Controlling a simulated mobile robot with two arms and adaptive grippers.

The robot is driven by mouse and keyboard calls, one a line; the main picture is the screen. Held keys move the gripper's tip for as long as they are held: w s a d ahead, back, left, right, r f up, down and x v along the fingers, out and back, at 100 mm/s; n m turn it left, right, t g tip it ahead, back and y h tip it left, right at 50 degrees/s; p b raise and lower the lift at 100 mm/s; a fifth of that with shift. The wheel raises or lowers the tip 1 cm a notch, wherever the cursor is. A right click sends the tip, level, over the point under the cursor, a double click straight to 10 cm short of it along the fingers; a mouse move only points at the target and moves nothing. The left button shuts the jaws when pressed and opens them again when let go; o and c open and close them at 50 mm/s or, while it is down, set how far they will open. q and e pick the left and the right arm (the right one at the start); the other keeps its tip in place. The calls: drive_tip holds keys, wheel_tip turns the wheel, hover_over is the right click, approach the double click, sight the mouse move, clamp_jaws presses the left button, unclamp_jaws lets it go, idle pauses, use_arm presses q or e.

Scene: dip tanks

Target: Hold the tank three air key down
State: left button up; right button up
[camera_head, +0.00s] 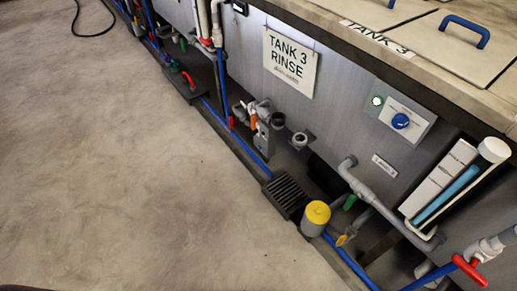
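Neither of my grippers is in view, and nothing touches the blue knob.
A grey lid with a blue handle (464,30) lies on the tank top. Below are grey pipes (368,188), a yellow-capped canister (316,216), a black grate (286,194), a red-handled valve (469,270) and a blue floor pipe (250,154).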

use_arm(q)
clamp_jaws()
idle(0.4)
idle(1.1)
